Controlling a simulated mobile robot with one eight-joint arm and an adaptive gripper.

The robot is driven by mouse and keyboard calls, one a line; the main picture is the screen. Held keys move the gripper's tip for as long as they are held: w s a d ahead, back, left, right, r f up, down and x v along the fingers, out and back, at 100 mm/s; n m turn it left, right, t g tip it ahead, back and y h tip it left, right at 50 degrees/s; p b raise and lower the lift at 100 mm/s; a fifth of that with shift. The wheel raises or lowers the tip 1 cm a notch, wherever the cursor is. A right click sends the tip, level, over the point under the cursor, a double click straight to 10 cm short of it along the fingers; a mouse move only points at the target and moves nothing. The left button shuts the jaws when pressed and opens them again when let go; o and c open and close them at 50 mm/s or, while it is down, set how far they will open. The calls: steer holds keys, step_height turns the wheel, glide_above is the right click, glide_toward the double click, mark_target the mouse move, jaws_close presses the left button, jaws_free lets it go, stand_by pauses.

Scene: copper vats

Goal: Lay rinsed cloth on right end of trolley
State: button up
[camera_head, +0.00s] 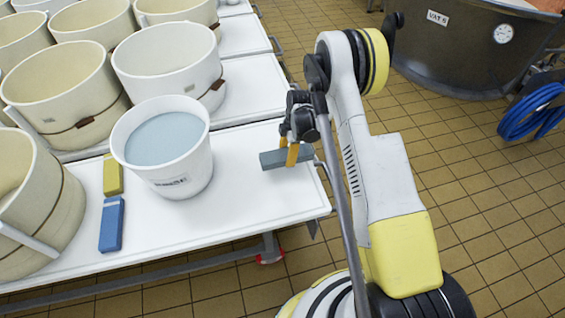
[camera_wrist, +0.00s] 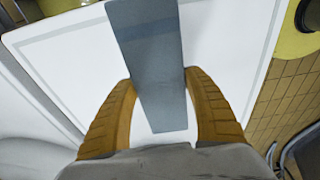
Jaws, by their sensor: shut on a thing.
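A grey-blue cloth (camera_head: 287,157), shaped like a flat folded strip, is held in my gripper (camera_head: 289,153) over the right end of the white trolley (camera_head: 262,200). In the wrist view the cloth (camera_wrist: 150,60) runs lengthwise between the two yellow-brown fingers of my gripper (camera_wrist: 162,108), with the white trolley top (camera_wrist: 228,50) behind it. I cannot tell whether the cloth touches the trolley top. A white bucket (camera_head: 190,170) of bluish water (camera_head: 166,138) stands on the trolley, left of my gripper.
A yellow block (camera_head: 112,175) and a blue block (camera_head: 112,224) lie left of the bucket. Several cream tubs (camera_head: 62,95) crowd the left and back. The trolley top right of the bucket is clear. A dark vat (camera_head: 455,45) and a blue hose (camera_head: 533,112) are at the right.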

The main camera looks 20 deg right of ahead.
mark_target(283, 149)
steer(key=shift+w+a+f+b, duration=0.25)
steer(key=shift+w+f, duration=0.2)
steer(key=shift+w, duration=0.2)
steer(key=shift+w+a+f+b, duration=0.1)
steer(key=shift+w+a+f, duration=0.1)
steer(key=shift+w+f, duration=0.3)
step_height(283, 149, down, 4)
steer(key=shift+w+r+b, duration=0.1)
steer(key=shift+b, duration=1)
steer(key=shift+r, duration=0.15)
steer(key=o, duration=1.3)
steer(key=shift+o, duration=0.2)
